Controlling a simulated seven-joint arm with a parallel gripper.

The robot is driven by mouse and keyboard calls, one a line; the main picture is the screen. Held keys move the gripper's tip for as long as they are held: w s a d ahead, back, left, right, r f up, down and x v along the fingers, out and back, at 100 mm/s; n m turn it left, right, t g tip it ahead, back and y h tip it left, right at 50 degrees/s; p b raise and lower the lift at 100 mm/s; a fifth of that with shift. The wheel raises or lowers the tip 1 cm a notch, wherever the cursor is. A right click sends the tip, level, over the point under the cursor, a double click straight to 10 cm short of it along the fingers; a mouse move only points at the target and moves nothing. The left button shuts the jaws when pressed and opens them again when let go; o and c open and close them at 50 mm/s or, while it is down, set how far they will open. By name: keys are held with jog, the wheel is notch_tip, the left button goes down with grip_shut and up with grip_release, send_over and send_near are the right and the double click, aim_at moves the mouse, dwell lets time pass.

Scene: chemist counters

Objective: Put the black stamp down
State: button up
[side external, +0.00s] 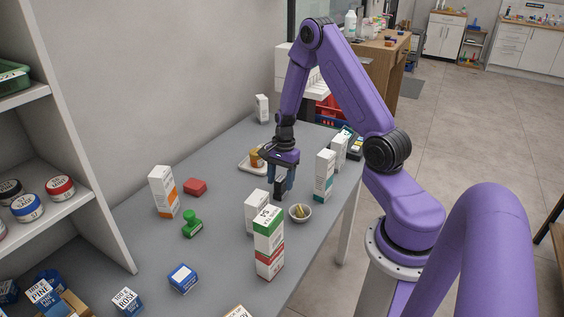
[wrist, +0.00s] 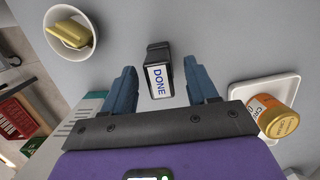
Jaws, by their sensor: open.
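The black stamp (wrist: 158,52) with a white and blue "DONE" label shows in the wrist view. It appears to rest on the grey counter, between and slightly beyond my fingertips, with a gap on each side. My gripper (wrist: 162,78) is open and its blue fingers do not touch the stamp. In the side view, my gripper (side external: 281,177) points down low over the counter (side external: 225,255). The stamp (side external: 280,188) is a small dark shape at the fingers there, partly hidden by them.
A white bowl (side external: 300,213) with yellowish pieces stands close by. White cartons (side external: 257,210) and a green-and-white box (side external: 268,230) stand near.

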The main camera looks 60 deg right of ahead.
aim_at(283, 176)
notch_tip(283, 176, up, 10)
jog(key=d, duration=0.2)
jog(key=s+a+r+n, duration=0.1)
jog(key=a+r+n, duration=0.3)
jog(key=a+n, duration=0.45)
jog(key=s+a+r+n+h, duration=0.1)
jog(key=s+a+r+n, duration=0.1)
jog(key=s+a+n, duration=0.55)
jog(key=s+a+r+n, duration=0.3)
jog(key=s+a+n, duration=0.3)
jog(key=a, duration=0.2)
jog(key=s+a+n, duration=0.1)
jog(key=s+n, duration=0.7)
jog(key=shift+s+a+r+n, duration=0.15)
jog(key=shift+s+r+n, duration=0.2)
jog(key=shift+r, duration=0.1)
